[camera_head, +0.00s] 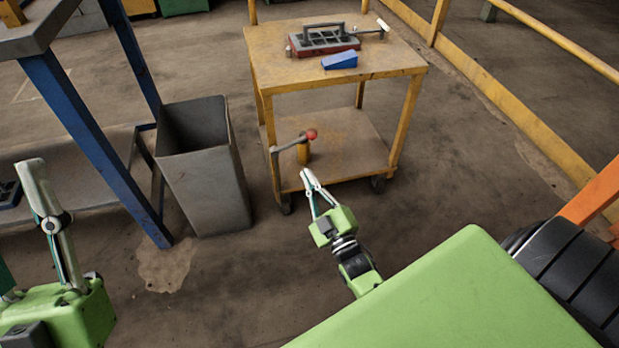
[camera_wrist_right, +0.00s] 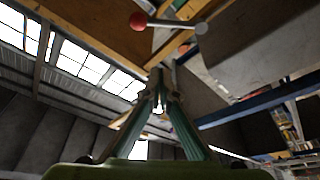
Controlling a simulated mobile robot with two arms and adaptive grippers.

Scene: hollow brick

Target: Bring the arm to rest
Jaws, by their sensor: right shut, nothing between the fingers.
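My right gripper (camera_head: 308,182) reaches out in front of the yellow cart, near its lower shelf, in the head view. Its fingers are closed together with nothing between them, and they show meeting at the tips in the right wrist view (camera_wrist_right: 159,88). My left gripper (camera_head: 35,175) is at the lower left of the head view, its fingers pointing up; whether they are open or shut is unclear.
The yellow cart (camera_head: 262,60) carries a red and grey tray-like fixture (camera_head: 322,42) and a blue block (camera_head: 340,60) on top. A lever with a red knob (camera_head: 311,134) is at its lower shelf. A grey bin (camera_head: 215,185) stands left. Floor between is clear.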

